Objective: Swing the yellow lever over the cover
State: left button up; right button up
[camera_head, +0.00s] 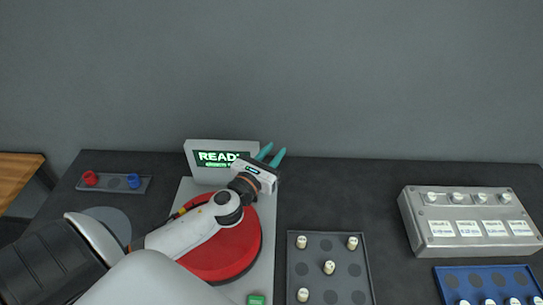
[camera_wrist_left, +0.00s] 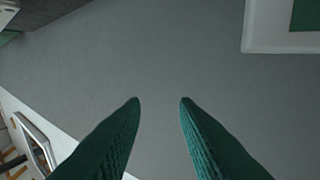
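The round red cover (camera_head: 243,247) lies on the light grey machine plate, partly hidden by my left arm. A small yellow and black piece (camera_head: 183,212) shows at its upper left edge beside my arm; it may be the yellow lever, but most of it is hidden. My left gripper (camera_head: 271,155) is beyond the cover, to the right of the lit display. Its two green fingers are apart, with nothing between them in the left wrist view (camera_wrist_left: 160,102). My right gripper is not in view.
The display (camera_head: 222,158) reads "READY". A small tray with red and blue caps (camera_head: 133,181) sits at left. A dark tray with white pegs (camera_head: 328,243), a grey box with labels (camera_head: 468,222) and a blue tray (camera_head: 447,285) stand at right. A green button (camera_head: 256,299) is at front.

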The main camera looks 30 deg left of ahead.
pick_arm(q)
jog(key=d+r+m+h, duration=0.1)
jog(key=w+d+r+m+h, duration=0.1)
jog(key=d+h, duration=0.1)
jog(key=w+d+r+m+t+h+b, duration=0.1)
jog(key=m, duration=0.1)
jog(key=shift+d, duration=0.4)
grip_shut()
jog(key=d+f+m+g+h+b, duration=0.1)
jog(key=d+m+g+h+b, duration=0.4)
jog(key=d+m+g+h, duration=1.2)
jog(key=a+f+m+t+y+b, duration=0.1)
jog(key=a+f+m+y, duration=0.1)
jog(key=a+m+y, duration=0.45)
jog(key=a+f+m+t+y+b, duration=0.1)
jog(key=a+f+m+y, duration=0.2)
jog(key=y, duration=0.6)
jog(key=a+r+n+g+y+b, duration=0.1)
jog(key=a+r+y, duration=0.1)
jog(key=a+y, duration=0.35)
jog(key=a+r+n+y+b, duration=0.1)
jog(key=a+r+y, duration=0.1)
jog(key=a, duration=0.7)
notch_tip(320, 180, down, 10)
jog(key=p, duration=0.6)
jog(key=shift+s+d+r, duration=0.2)
jog(key=shift+s+d, duration=0.15)
jog(key=shift+d, duration=0.1)
